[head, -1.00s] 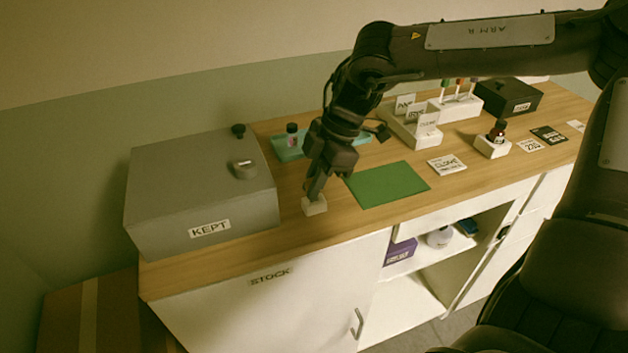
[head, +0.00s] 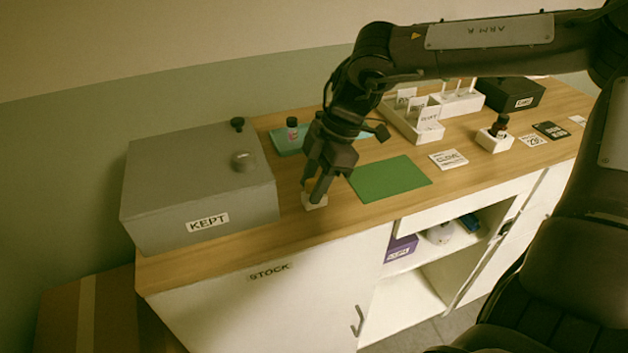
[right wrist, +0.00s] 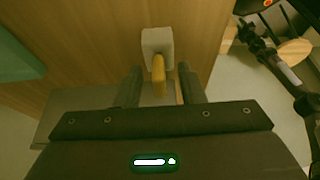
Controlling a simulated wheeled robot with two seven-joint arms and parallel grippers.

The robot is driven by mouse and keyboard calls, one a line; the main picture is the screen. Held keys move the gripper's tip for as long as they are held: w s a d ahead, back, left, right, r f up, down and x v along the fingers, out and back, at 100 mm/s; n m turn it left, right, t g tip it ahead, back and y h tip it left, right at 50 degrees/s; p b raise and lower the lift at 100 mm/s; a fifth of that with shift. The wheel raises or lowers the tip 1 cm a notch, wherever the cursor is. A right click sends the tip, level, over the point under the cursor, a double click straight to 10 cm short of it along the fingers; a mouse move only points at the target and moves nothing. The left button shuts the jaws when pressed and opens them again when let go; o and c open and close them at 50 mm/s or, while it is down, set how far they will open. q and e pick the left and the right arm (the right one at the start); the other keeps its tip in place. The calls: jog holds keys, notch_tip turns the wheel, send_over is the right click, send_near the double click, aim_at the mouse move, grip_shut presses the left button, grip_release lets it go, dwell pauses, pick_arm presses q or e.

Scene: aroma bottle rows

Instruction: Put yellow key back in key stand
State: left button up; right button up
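The yellow key (right wrist: 158,72) stands at a small white key stand (right wrist: 157,43) in the right wrist view, its end toward the camera. Whether it is fully seated I cannot tell. The stand also shows in the head view (head: 315,203), near the counter's front edge, just right of the grey box. My right gripper (right wrist: 160,80) is open, with one finger on each side of the key and a visible gap on both sides. In the head view my right gripper (head: 315,190) is low over the stand and hides the key. My left gripper is not in view.
The grey KEPT box (head: 160,195) stands left of the stand. A teal tray (head: 285,146) with a small bottle is behind. A green mat (head: 390,180) lies to the right, then a CLOVE card (head: 448,159), white racks and a dark box (head: 512,93).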

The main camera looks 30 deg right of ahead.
jog(key=v, duration=0.7)
jog(key=shift+r+b, duration=0.3)
jog(key=shift+r, duration=0.05)
jog(key=shift+d, duration=0.15)
